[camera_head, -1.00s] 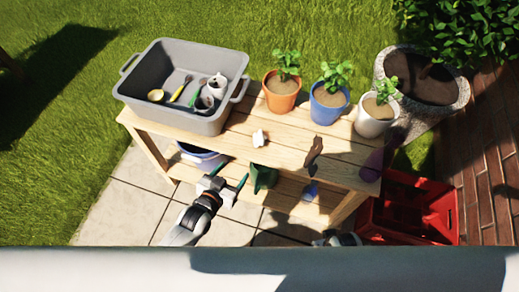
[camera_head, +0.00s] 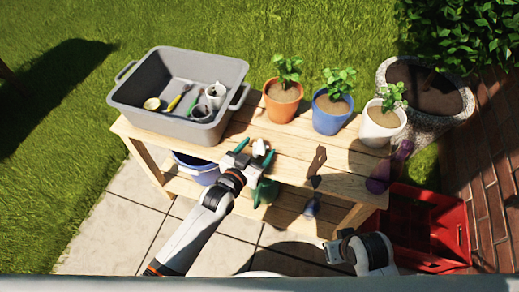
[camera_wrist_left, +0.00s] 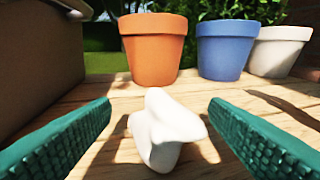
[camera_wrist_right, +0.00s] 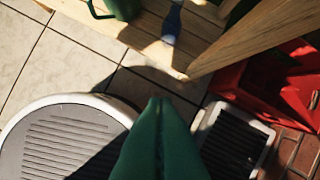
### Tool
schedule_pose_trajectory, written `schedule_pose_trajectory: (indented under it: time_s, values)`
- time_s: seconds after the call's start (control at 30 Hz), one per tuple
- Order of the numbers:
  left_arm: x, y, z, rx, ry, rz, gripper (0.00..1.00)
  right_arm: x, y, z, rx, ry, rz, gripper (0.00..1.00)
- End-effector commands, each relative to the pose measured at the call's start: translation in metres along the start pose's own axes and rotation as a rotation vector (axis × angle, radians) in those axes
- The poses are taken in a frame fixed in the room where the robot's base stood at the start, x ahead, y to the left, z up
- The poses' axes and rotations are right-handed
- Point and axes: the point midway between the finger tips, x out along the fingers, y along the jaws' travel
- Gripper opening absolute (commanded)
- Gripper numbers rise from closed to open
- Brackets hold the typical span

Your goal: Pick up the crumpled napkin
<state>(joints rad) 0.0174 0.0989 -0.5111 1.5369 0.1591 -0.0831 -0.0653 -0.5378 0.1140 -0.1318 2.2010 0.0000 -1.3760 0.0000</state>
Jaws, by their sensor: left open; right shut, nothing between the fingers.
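The crumpled napkin (camera_head: 260,147) is a small white lump on the wooden table (camera_head: 290,160), in front of the orange pot. In the left wrist view the napkin (camera_wrist_left: 162,130) sits centred between the two green fingers, with a gap on each side. My left gripper (camera_head: 252,157) is open at the table's front edge, its fingers reaching either side of the napkin. My right gripper (camera_wrist_right: 155,105) is shut and empty, pointing down over the paving in front of the table. In the head view its fingertips are hard to make out.
A grey tub (camera_head: 128,98) with cups and tools stands left of the napkin. Orange (camera_head: 283,104), blue (camera_head: 330,115) and white (camera_head: 380,128) plant pots line the back. A brown tool (camera_head: 317,165) lies to the right. A red crate (camera_head: 430,230) stands on the ground at right.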

Motion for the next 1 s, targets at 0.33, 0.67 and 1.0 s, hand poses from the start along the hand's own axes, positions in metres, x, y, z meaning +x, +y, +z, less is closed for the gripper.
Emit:
schedule_pose_trajectory:
  time_s: [0.33, 0.67, 1.0]
  values:
    - [0.035, -0.002, -0.004, -0.001, -0.001, 0.000, 0.70, -0.040, -0.002, 0.003, 0.002, -0.022, -0.004, 0.00]
    - [0.035, -0.001, -0.004, -0.001, 0.000, 0.000, 0.52, -0.041, -0.002, 0.003, 0.003, -0.021, -0.004, 0.00]
    - [0.034, -0.001, -0.004, -0.001, 0.000, 0.000, 0.22, -0.041, -0.002, 0.003, 0.003, -0.022, -0.004, 0.00]
